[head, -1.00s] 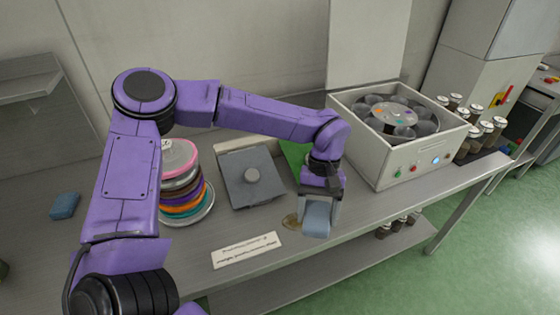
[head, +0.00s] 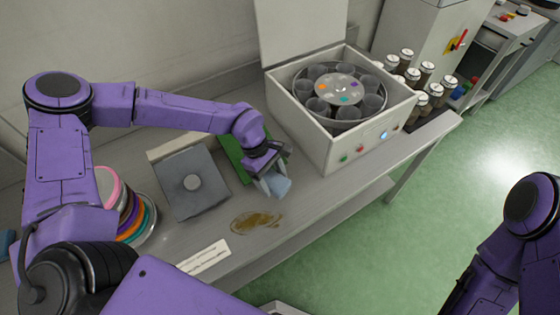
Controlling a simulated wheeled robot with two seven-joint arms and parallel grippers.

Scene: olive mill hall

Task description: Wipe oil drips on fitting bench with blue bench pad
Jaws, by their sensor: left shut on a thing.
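The oil drips (head: 257,221) form a brown smear on the grey fitting bench (head: 310,203), near its front edge. My left gripper (head: 270,185) is shut on the light blue bench pad (head: 278,184). It holds the pad behind and to the right of the smear, apart from it in the picture. I cannot tell whether the pad touches the bench top. My right arm shows at the lower right, but its gripper is out of view.
A white box with a ring of cups (head: 340,150) stands right of the pad. A green mat (head: 232,150) lies behind my left gripper. Several jars (head: 425,75) stand beyond.

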